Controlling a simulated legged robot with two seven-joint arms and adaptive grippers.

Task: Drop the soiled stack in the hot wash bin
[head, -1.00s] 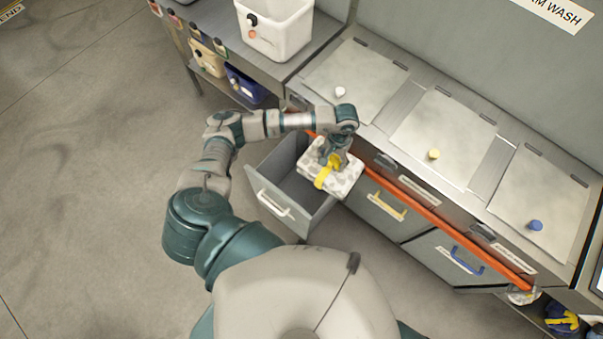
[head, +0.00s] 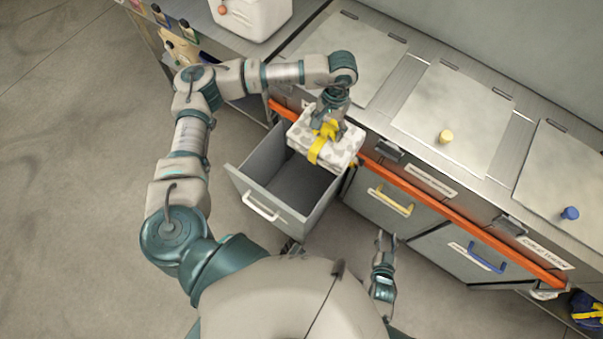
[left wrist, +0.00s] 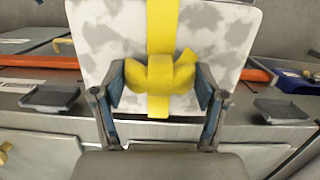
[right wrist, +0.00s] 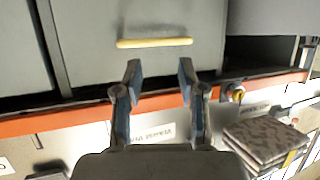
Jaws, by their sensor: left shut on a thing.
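My left gripper (head: 327,124) is shut on the yellow band (left wrist: 160,75) of a folded stack (head: 343,147), white with grey blotches. The stack hangs tilted at the rear end of an open, empty-looking grey drawer (head: 262,172) with a white handle. I cannot read a label naming this drawer as hot wash. My right gripper (head: 386,240) is low in front of the yellow-handled drawer; the right wrist view shows its fingers (right wrist: 158,85) apart and empty. A blotched stack, seemingly the held one, shows in shadow there (right wrist: 265,138).
An orange rail (head: 420,192) runs along the counter front. Drawers with a yellow handle (head: 390,202) and a blue handle (head: 478,257) are closed. Lids with yellow (head: 446,136) and blue knobs (head: 569,213) top the counter. A white container (head: 250,15) stands upper left.

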